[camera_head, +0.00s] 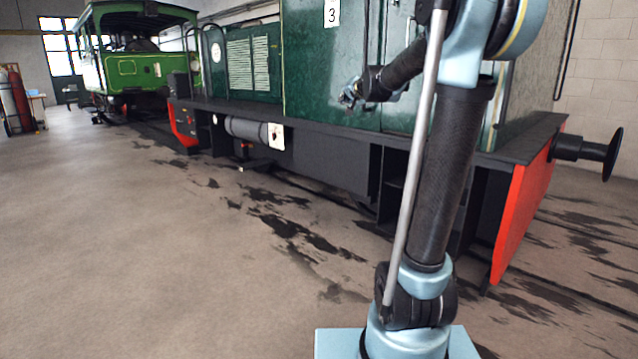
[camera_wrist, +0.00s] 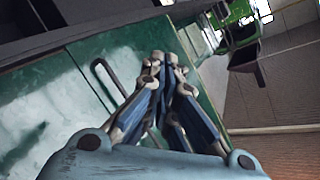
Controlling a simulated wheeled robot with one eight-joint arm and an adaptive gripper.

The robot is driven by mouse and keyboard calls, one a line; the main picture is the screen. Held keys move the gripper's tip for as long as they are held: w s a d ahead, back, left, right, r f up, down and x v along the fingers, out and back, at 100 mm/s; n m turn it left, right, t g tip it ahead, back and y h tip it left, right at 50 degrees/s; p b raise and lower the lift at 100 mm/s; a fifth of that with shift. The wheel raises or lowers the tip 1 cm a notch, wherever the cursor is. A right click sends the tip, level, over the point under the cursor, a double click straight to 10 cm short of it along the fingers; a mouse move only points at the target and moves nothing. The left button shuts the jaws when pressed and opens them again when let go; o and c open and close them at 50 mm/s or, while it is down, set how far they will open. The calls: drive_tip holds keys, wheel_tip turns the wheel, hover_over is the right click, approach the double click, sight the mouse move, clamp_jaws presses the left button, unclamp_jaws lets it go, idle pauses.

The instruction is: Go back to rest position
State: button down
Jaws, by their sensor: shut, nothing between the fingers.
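My gripper (camera_head: 350,94) is in the head view in front of the green side of a locomotive (camera_head: 330,60), pointing left. In the wrist view my gripper (camera_wrist: 165,70) has its fingers together and holds nothing. The locomotive's green panel with a dark handrail (camera_wrist: 108,82) lies behind and to the left of the fingers in that view. I cannot tell how far the fingertips are from the panel.
The locomotive's dark footplate and red buffer beam (camera_head: 522,210) with a black buffer (camera_head: 602,153) are at the right. A green tram (camera_head: 140,65) stands at the back left, near gas cylinders (camera_head: 14,100). The stained floor (camera_head: 150,240) at the left is clear.

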drive_tip(key=s+d+f+n+g+h, duration=0.1)
drive_tip(key=s+d+f+n+g, duration=0.1)
drive_tip(key=s+f, duration=1)
drive_tip(key=s+d+f+n+g+h, duration=0.1)
drive_tip(key=s+d+f+g, duration=0.3)
drive_tip(key=s+f, duration=0.9)
drive_tip(key=s+d+f+n+g+h, duration=0.2)
drive_tip(key=s+f+g, duration=0.4)
drive_tip(key=s, duration=1.9)
wheel_tip(320, 180, down, 6)
drive_tip(key=shift+d+f+n, duration=0.15)
drive_tip(key=shift+d+n, duration=0.15)
drive_tip(key=shift+d, duration=0.4)
drive_tip(key=shift+w+f, duration=0.2)
drive_tip(key=shift+w, duration=0.25)
